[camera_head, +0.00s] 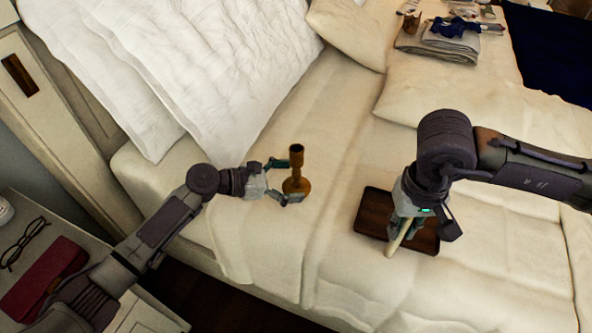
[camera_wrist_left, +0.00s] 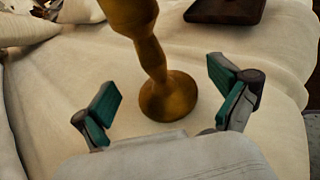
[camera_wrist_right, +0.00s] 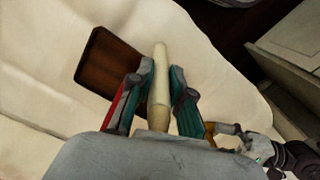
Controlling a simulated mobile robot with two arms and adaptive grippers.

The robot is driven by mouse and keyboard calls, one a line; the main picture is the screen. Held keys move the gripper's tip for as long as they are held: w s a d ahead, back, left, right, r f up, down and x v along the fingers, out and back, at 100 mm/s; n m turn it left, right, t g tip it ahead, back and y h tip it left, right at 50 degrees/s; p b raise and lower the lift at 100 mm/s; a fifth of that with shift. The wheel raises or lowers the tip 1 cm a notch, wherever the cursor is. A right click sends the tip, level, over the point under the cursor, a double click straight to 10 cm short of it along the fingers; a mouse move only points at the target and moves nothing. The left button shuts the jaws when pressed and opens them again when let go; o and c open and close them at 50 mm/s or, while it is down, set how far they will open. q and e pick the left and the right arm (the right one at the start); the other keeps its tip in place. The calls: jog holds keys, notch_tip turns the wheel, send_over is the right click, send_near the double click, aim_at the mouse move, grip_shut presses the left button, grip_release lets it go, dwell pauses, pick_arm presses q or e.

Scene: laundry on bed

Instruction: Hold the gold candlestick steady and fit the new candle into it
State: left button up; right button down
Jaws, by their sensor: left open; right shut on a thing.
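The gold candlestick (camera_head: 296,168) stands upright on the bed, its cup at the top empty. My left gripper (camera_head: 284,182) is open, with its fingers on either side of the candlestick; in the left wrist view the candlestick (camera_wrist_left: 157,60) rises just beyond and between the spread fingers (camera_wrist_left: 165,95). My right gripper (camera_head: 408,225) is shut on the cream candle (camera_head: 398,238), over the dark wooden tray (camera_head: 370,215). In the right wrist view the candle (camera_wrist_right: 160,80) lies lengthwise between the fingers (camera_wrist_right: 158,90). The candle is tilted, and part of it is hidden by the gripper.
White pillows (camera_head: 200,60) lean at the back left of the bed. Folded cloths (camera_head: 440,45) with small items lie at the far right. A nightstand with glasses (camera_head: 25,243) and a red case (camera_head: 45,280) stands at the lower left. Bare bedding (camera_head: 335,160) separates candlestick and tray.

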pick_arm(q)
jog(key=c, duration=1.8)
jog(key=shift+o, duration=0.2)
pick_arm(e)
jog(key=w+a+r+m, duration=0.5)
jog(key=w+a+r, duration=1.3)
jog(key=a+r, duration=0.1)
pick_arm(q)
jog(key=shift+f, duration=0.1)
pick_arm(e)
notch_tip(320, 180, down, 10)
